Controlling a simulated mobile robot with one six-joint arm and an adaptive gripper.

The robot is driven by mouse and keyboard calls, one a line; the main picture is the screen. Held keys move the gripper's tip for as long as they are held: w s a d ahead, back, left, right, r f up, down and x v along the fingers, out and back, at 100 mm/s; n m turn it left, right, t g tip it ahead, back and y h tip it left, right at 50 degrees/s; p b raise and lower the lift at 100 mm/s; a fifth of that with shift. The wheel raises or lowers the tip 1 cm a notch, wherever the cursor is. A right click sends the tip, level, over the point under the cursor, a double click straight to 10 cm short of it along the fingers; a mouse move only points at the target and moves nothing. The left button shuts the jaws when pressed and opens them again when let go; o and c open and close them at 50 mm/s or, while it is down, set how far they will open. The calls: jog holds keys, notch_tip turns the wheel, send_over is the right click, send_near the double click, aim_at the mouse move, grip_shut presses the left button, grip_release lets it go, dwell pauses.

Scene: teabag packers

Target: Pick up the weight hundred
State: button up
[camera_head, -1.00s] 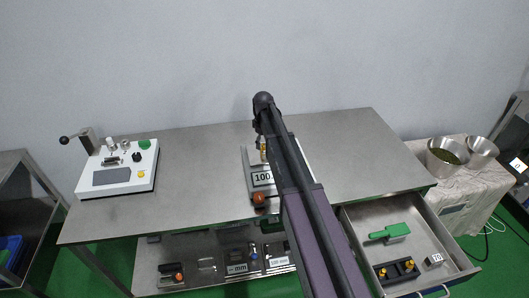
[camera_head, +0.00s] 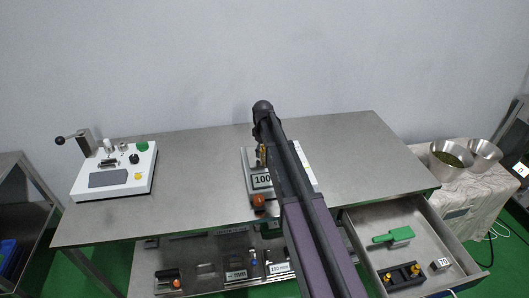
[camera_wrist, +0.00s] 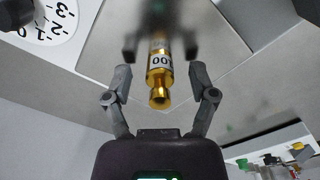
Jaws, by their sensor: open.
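The weight hundred (camera_wrist: 159,80) is a brass weight with a white label showing "00". In the wrist view it is between the two fingers of my gripper (camera_wrist: 160,48). My gripper is open, with a finger on each side of the weight; I cannot tell whether either touches it. In the head view a small part of the brass weight (camera_head: 262,155) shows beside my arm, over a grey scale (camera_head: 254,192) labelled "100" on the metal table. My arm hides much of the scale, and my fingers are not clear there.
A white control box (camera_head: 114,170) stands at the table's left. An open drawer (camera_head: 437,231) at the lower right holds a green scoop-like item (camera_head: 398,235), a black holder (camera_head: 402,277) and a small block (camera_head: 441,264). Bowls (camera_head: 448,160) stand on the right. The table's right side is clear.

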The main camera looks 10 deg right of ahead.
grip_shut()
jog(key=shift+r, duration=0.15)
dwell(0.4)
notch_tip(320, 180, up, 3)
jog(key=p, duration=0.3)
jog(key=shift+r, duration=0.15)
jog(key=s+d, duration=0.1)
jog(key=s, duration=0.4)
jog(key=s+d+r+p, duration=0.1)
jog(key=s, duration=0.4)
jog(key=s+d+p, duration=0.1)
jog(key=s, duration=0.4)
jog(key=shift+s+d+r, duration=0.2)
jog(key=shift+s+d, duration=0.1)
jog(key=shift+d, duration=0.05)
